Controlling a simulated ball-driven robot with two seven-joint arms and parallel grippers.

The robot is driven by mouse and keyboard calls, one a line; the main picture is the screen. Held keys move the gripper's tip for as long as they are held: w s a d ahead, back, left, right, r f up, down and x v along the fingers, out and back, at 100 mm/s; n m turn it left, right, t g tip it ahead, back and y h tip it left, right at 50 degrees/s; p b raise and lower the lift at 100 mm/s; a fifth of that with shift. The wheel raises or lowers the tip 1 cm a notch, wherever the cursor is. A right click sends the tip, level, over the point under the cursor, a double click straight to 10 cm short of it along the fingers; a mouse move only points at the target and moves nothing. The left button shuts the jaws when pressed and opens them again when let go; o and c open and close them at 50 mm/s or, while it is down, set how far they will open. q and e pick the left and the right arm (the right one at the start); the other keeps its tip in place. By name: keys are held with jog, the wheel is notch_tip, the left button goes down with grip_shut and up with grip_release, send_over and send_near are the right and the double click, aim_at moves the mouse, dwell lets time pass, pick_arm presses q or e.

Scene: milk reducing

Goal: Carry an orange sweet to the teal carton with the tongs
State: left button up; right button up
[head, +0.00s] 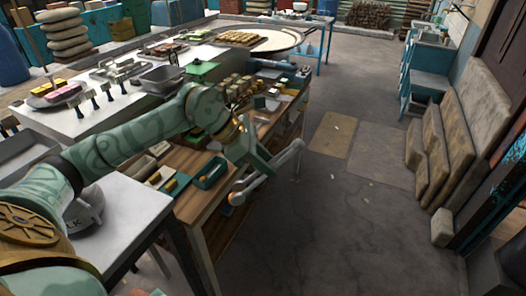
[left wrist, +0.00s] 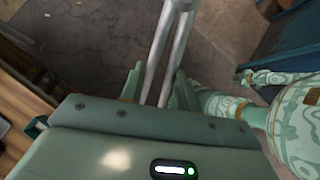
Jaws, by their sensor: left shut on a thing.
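My left gripper (head: 262,160) is over the floor just right of the wooden table's edge. It is shut on grey metal tongs (head: 260,184). In the left wrist view, the tongs (left wrist: 168,45) run up from between the fingers (left wrist: 158,88); their far end is cut off. A small orange-brown spot (head: 237,198) shows at the tongs' lower left end; I cannot tell whether it is an orange sweet. The teal carton (head: 211,173) appears to be the open-topped box on the wooden table, left of the tongs.
The wooden table (head: 206,203) holds trays and several small blocks behind my arm. A pale counter (head: 60,118) with plates of sweets stands at the left. Stone slabs (head: 455,130) lean at the right. The floor (head: 340,215) between is mostly clear.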

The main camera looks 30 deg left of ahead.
pick_arm(q)
jog(key=s+d+f+b, duration=0.2)
jog(key=f+b, duration=0.1)
jog(key=f, duration=0.4)
jog(key=s+d+f+b, duration=0.1)
jog(key=s+f+b, duration=0.2)
jog(key=f, duration=0.4)
jog(key=s+d+f+n+b, duration=0.1)
jog(key=s+d+f+b, duration=0.1)
jog(key=f+b, duration=0.2)
notch_tip(320, 180, down, 3)
jog(key=shift+s+d+f+t, duration=0.15)
jog(key=shift+s+d+t, duration=0.15)
jog(key=shift+s+t, duration=0.1)
jog(key=shift+w+a, duration=0.1)
